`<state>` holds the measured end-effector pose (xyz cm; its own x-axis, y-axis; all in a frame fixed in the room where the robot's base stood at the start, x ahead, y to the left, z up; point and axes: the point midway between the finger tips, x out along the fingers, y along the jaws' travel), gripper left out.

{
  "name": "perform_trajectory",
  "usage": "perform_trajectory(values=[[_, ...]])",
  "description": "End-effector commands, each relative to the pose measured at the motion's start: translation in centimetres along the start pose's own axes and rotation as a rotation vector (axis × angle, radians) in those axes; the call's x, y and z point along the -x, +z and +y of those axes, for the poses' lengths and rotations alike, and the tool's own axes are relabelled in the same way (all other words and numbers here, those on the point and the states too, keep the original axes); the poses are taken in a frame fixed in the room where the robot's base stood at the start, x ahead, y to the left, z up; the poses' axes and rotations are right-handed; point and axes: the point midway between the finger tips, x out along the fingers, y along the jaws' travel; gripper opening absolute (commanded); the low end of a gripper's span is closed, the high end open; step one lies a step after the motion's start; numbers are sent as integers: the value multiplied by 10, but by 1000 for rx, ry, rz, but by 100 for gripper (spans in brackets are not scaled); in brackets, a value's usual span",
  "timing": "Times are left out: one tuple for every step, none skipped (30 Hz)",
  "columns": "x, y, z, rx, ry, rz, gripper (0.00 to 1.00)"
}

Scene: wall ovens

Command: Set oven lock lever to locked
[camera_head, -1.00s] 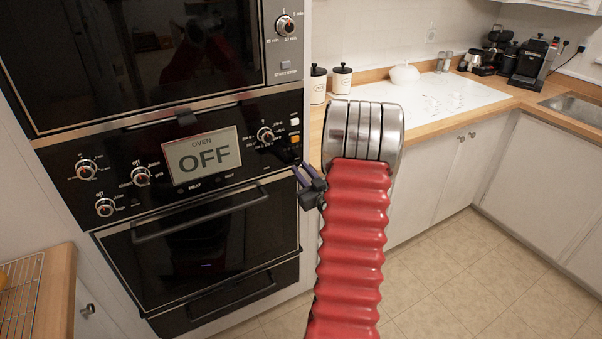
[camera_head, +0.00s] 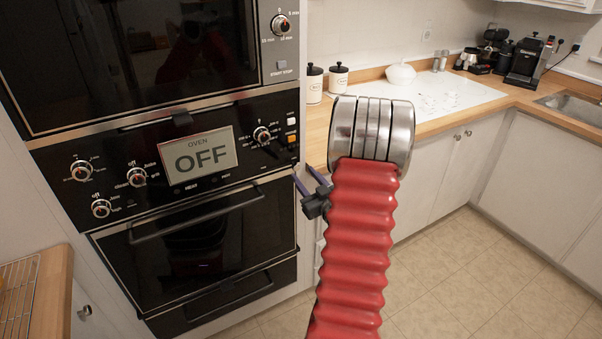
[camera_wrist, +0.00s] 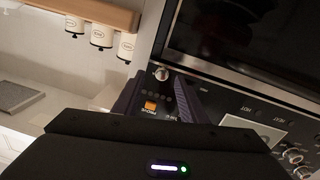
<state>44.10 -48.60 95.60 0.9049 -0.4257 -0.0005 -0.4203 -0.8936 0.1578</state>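The wall oven (camera_head: 215,225) stands at the left in the head view, with its door closed and its display (camera_head: 199,155) reading OFF. A small dark tab (camera_head: 182,118) sits at the top middle of the control panel, above the display; it may be the lock lever, but its setting cannot be told. My gripper (camera_head: 309,182) is just right of the panel's right edge, apart from the tab. Its two purple fingers are spread with nothing between them. In the wrist view the open fingers (camera_wrist: 158,95) point at the panel's orange button (camera_wrist: 150,106).
Knobs (camera_head: 81,171) line the control panel, and an upper oven (camera_head: 140,60) is above it. A counter with white canisters (camera_head: 338,78) is at the right. A wooden counter edge with a rack (camera_head: 18,295) is at the lower left. The floor at right is clear.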

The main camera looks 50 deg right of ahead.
Motion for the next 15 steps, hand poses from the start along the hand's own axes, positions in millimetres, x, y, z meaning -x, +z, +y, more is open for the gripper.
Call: perform_trajectory(values=[[10,0,0,-2,2,-1,38],[15,0,0,-2,2,-1,38],[22,0,0,-2,3,-2,38],[27,0,1,-1,3,-1,38],[32,0,1,-1,2,0,38],[40,0,0,-1,2,-1,38],[45,0,0,-1,3,-1,38],[50,1,1,-1,3,-2,38],[57,0,0,-1,3,0,38],[62,0,1,-2,4,0,38],[67,0,0,-2,4,-1,38],[73,0,0,-1,3,0,38],[77,0,0,-1,3,0,38],[81,0,0,-1,4,0,38],[85,0,0,-1,3,0,38]])
